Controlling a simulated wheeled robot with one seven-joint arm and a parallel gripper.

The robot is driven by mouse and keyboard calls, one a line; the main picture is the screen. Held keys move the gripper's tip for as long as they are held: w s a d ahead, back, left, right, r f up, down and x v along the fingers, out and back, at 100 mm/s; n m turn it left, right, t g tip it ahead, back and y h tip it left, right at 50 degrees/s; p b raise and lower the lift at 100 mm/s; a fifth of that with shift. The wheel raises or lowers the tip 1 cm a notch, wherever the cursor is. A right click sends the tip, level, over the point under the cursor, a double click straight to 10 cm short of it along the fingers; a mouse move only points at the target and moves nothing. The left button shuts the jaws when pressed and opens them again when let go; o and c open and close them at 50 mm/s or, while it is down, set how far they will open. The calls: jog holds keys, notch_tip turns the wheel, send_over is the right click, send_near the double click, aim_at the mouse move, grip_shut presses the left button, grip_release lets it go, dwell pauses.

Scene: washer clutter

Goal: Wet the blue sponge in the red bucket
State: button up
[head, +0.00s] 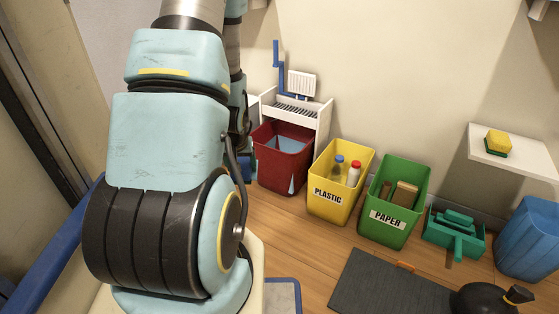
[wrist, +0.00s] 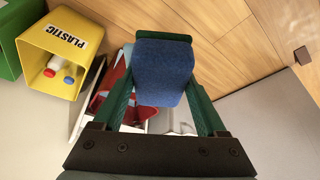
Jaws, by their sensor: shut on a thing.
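My gripper (wrist: 163,82) is shut on the blue sponge (wrist: 163,66), which sits between the two green fingers in the wrist view. A green edge shows along the sponge's far end. The red bucket (head: 274,168) stands in the head view just right of my arm, with pale blue shapes inside. Part of the red bucket (wrist: 119,76) shows in the wrist view to the left of the sponge, partly covered by a finger. The sponge appears beside the bucket, not in it. My arm hides most of the gripper in the head view.
A white rack (head: 325,112) stands behind the bucket. To its right are a yellow plastic bin (head: 324,208), a green paper bin (head: 375,232), a green dustpan (head: 470,240) and a blue bin (head: 528,245). A white shelf (head: 535,163) holds a yellow-green sponge (head: 497,143).

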notch_tip(320, 180, down, 6)
jog(key=b, duration=0.3)
jog(key=shift+b, duration=0.35)
dwell(0.8)
